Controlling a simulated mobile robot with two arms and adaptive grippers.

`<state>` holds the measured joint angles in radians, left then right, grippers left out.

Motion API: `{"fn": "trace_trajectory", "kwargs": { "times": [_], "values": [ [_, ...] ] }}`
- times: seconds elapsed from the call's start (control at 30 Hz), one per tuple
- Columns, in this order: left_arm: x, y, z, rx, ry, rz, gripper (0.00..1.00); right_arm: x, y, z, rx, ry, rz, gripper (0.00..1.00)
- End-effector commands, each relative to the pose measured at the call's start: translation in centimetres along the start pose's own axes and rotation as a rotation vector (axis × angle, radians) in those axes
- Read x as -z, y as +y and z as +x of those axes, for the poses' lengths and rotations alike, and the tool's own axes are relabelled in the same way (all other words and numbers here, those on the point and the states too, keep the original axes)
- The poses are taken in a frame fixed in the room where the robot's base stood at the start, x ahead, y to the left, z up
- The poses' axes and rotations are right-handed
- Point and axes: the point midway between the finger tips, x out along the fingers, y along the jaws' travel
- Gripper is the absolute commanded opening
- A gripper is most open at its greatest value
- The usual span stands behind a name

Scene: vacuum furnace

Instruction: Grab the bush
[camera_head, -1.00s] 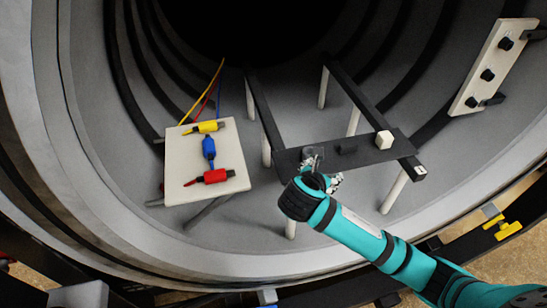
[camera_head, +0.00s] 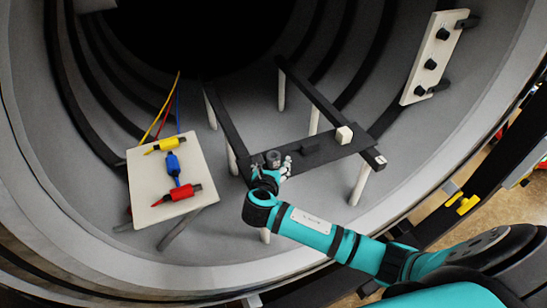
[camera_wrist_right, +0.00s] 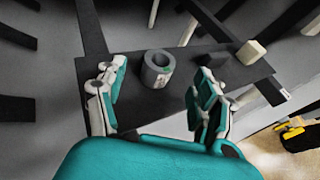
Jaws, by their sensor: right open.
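The bush (camera_head: 273,158) is a short grey ring that stands upright on the dark crossplate (camera_head: 322,151) of a frame inside the furnace. My right gripper (camera_head: 270,172) is at the near edge of the plate. In the wrist view my right gripper (camera_wrist_right: 160,78) has its fingers spread, one on each side of the bush's line, with visible gaps. I cannot tell whether the fingertips are level with it. My left gripper is not in view.
A dark block (camera_head: 310,146) and a white cube (camera_head: 344,134) sit on the plate to the right of the bush. A pale board (camera_head: 150,185) with yellow, blue and red connectors stands to the left. A panel with black knobs (camera_head: 432,50) is at the upper right.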

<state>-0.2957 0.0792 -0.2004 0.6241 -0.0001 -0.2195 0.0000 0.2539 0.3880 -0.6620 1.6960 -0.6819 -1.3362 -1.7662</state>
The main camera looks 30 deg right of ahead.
Motion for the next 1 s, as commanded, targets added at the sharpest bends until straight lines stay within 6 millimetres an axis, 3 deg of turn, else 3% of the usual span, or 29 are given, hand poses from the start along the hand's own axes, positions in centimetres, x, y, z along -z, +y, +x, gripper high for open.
{"fn": "trace_trajectory", "kwargs": {
  "times": [0.17, 0.5, 0.77, 1.0],
  "values": [
    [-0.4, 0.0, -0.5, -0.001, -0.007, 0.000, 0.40, -0.2, 0.0, 1.1, 0.001, 0.000, 0.001, 0.69],
    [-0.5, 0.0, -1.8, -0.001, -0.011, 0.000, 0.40, -0.1, 0.1, 5.4, 0.001, 0.001, 0.000, 0.69],
    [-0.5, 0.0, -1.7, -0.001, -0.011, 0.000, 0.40, 0.0, 0.1, 5.7, 0.000, 0.001, 0.000, 0.69],
    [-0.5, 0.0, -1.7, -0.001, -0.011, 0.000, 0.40, 0.0, 0.1, 5.6, 0.000, 0.001, 0.000, 0.39]
  ]
}}
